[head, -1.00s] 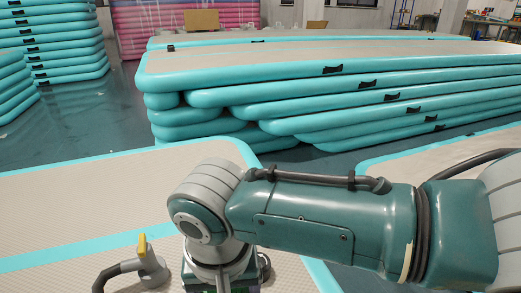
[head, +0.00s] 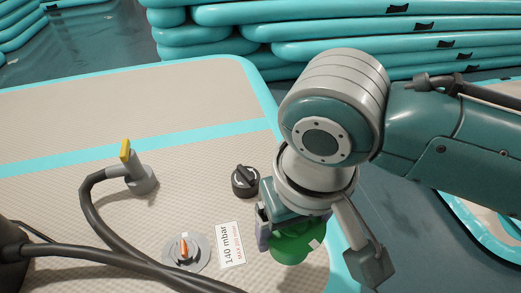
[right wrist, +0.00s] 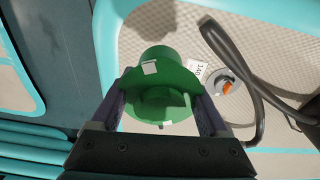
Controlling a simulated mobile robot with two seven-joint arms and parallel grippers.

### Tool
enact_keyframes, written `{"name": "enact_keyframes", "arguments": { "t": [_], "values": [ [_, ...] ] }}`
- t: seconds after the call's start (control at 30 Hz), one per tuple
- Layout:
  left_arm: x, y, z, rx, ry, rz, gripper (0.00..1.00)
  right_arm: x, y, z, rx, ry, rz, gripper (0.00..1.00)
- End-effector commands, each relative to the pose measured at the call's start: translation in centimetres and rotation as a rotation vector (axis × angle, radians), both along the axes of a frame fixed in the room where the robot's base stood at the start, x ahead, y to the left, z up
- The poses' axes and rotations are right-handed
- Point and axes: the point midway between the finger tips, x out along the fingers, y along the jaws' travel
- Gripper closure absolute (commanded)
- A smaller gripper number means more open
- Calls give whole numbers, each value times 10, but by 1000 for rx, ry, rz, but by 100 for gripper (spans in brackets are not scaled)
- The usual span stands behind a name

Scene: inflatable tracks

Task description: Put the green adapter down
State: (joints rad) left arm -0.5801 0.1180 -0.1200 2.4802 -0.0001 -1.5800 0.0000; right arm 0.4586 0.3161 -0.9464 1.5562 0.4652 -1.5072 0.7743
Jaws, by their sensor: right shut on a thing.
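The green adapter (head: 293,243) is a round green piece with small white labels. My right gripper (head: 290,222) is shut on it above the near right part of the beige track (head: 150,85), by its turquoise edge. In the right wrist view, the adapter (right wrist: 160,90) sits between the two dark fingers of my right gripper (right wrist: 163,100). I cannot tell whether the adapter touches the track. My arm hides part of it in the head view. My left gripper is not in view.
A grey valve with an orange part (head: 184,250) and a "140 mbar" card (head: 231,244) lie left of the adapter. A black knob cap (head: 245,181) stands behind. A hose (head: 100,210) runs to a yellow-handled connector (head: 140,178). Turquoise tracks (head: 330,22) are stacked behind.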

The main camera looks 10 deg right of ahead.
Motion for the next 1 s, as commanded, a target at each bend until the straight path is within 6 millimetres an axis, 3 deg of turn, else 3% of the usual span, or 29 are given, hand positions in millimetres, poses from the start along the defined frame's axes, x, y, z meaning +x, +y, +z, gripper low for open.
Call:
{"name": "enact_keyframes", "arguments": {
  "t": [0.03, 0.33, 0.53, 0.97, 1.0],
  "values": [
    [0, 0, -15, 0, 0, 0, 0, 0, 0, -19, 0, 0, -1, 78],
    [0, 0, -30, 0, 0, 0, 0, 0, 0, -43, 1, -2, -1, 78],
    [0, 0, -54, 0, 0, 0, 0, 1, 1, -77, 1, -2, -1, 78],
    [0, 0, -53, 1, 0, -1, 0, 0, 1, -81, 2, -1, -1, 78],
    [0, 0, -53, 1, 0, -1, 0, 0, 1, -80, 2, -2, -1, 17]
  ]
}}
